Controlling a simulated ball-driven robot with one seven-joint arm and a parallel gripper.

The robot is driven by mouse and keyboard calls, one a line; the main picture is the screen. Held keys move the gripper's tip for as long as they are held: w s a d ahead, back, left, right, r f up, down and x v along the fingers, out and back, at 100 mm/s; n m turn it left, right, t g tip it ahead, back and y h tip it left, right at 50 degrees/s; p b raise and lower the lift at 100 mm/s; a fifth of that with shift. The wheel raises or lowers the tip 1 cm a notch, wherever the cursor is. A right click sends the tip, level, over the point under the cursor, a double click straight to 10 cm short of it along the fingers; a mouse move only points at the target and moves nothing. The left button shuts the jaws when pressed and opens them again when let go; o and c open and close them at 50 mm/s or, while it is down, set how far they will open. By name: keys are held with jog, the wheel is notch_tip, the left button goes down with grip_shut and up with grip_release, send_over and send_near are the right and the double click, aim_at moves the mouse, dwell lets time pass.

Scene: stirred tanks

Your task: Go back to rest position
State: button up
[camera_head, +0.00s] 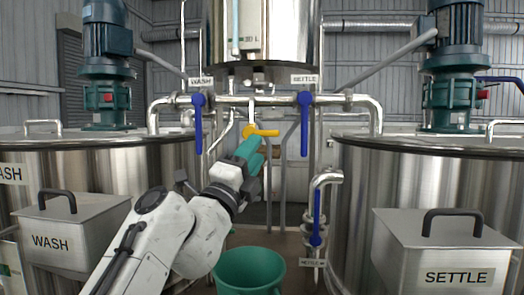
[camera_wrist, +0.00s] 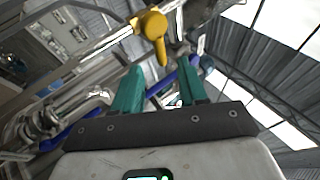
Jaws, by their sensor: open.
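My gripper (camera_head: 255,152) has teal fingers and is raised in the middle of the head view, just below a yellow valve handle (camera_head: 262,132). In the wrist view my gripper (camera_wrist: 161,68) is open, with a clear gap between its fingers and nothing held. The yellow handle (camera_wrist: 152,27) shows beyond the fingertips, its narrow end pointing down towards the gap. I see no contact between handle and fingers, but the exact distance is hard to tell.
Steel tanks stand left (camera_head: 100,165) and right (camera_head: 350,195), with WASH (camera_head: 95,215) and SETTLE (camera_head: 400,235) boxes in front. Blue-handled valves (camera_head: 198,125) (camera_head: 304,125) hang from the pipe. A lower blue valve handle (camera_head: 317,215) and a green bucket (camera_head: 250,272) are close to my arm.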

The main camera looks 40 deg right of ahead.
jog(key=shift+v, duration=0.8)
